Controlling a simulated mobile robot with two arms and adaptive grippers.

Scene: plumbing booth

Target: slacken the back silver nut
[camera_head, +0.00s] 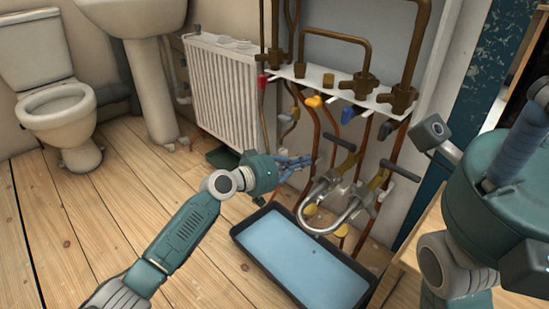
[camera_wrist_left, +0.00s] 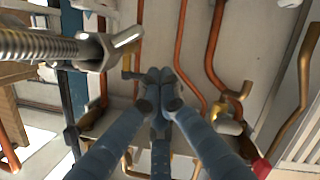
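A silver U-shaped braided hose (camera_head: 347,217) hangs under the pipework in the head view, with silver nuts at its two ends. The back silver nut (camera_head: 328,180) seems to be the end farther left. The left wrist view shows one silver winged nut (camera_wrist_left: 122,47) beside the braided hose (camera_wrist_left: 40,46); I cannot tell which nut it is. My left gripper (camera_head: 300,165) is left of the back nut, apart from it. In the left wrist view its blue fingertips (camera_wrist_left: 160,76) are together, with nothing visible between them. My right gripper (camera_head: 505,165) is at the right edge, partly cut off.
A black tray (camera_head: 262,262) with a blue inside lies on the wooden floor below the hose. Copper pipes and black-handled valves (camera_head: 345,145) crowd around the nuts. A white radiator (camera_head: 220,82) stands behind my left arm. Open floor lies at left.

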